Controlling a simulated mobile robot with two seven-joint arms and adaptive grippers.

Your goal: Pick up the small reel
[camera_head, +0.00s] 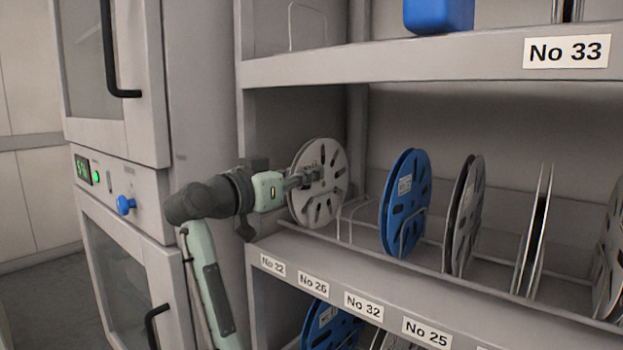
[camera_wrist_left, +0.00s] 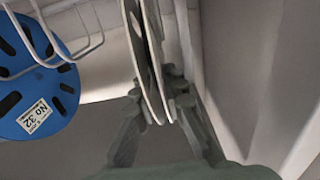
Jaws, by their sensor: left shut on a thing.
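A light grey reel (camera_head: 326,204) with slotted discs stands upright at the left end of the middle shelf. My left gripper (camera_head: 308,178) reaches it from the left and is shut on it near its middle. In the left wrist view the reel (camera_wrist_left: 151,60) shows edge-on, between the fingers of my left gripper (camera_wrist_left: 158,104). I cannot tell whether the reel touches its wire holder. Its label is not readable. My right gripper is not in view.
A blue reel (camera_head: 405,205), labelled No 32 in the wrist view (camera_wrist_left: 38,90), stands right of the held one. Further right are grey reels (camera_head: 464,215). The upper shelf (camera_head: 400,68) is above. A cabinet (camera_head: 125,190) stands left.

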